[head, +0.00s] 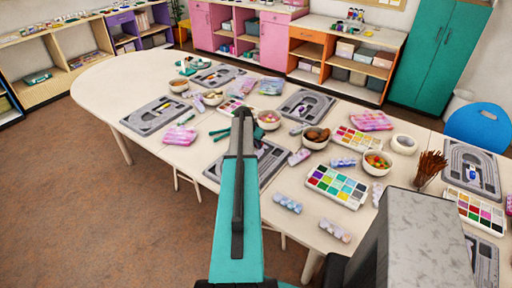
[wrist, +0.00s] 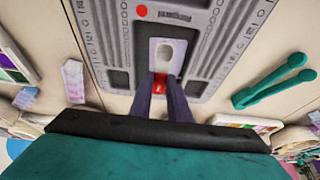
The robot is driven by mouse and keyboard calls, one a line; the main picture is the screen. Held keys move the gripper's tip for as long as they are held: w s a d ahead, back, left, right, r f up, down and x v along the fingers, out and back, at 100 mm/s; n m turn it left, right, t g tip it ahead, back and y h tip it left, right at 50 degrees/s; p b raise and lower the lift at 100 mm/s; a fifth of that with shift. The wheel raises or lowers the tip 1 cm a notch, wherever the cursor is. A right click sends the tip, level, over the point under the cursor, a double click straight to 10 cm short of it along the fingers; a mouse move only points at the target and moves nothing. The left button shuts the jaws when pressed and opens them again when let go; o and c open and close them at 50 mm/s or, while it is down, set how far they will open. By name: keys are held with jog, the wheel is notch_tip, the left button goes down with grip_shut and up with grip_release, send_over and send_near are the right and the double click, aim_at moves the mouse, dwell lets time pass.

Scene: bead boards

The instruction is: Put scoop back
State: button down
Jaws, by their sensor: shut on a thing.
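The scoop (wrist: 166,48) shows in the wrist view as a small pale piece with an oval hollow and a red end. My gripper (wrist: 160,84) is shut on the red end, between its two dark fingers. The scoop is over the middle of a grey bead board (wrist: 115,45). I cannot tell whether it touches the board. In the head view my gripper (head: 243,116) is above that board (head: 270,165), and my arm hides the scoop and part of the board.
A teal two-armed tool (wrist: 275,88) lies right of the board in the wrist view. Bowls (head: 269,119), paint-like colour trays (head: 337,186) and patterned pouches (head: 180,135) crowd the white table (head: 100,85). A cup of brown sticks (head: 428,168) stands at right.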

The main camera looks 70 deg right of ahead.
aim_at(256, 148)
jog(key=shift+f+p, duration=0.55)
jog(key=shift+f, duration=0.55)
jog(key=shift+f+b, duration=0.6)
jog(key=c, duration=1.7)
grip_release()
jog(key=shift+o, duration=0.2)
jog(key=shift+r, duration=0.25)
jog(key=shift+r+p, duration=0.4)
jog(key=shift+p, duration=0.25)
jog(key=shift+a+r, duration=0.15)
jog(key=b+v, duration=0.4)
jog(key=v, duration=0.7)
jog(key=shift+r, duration=0.25)
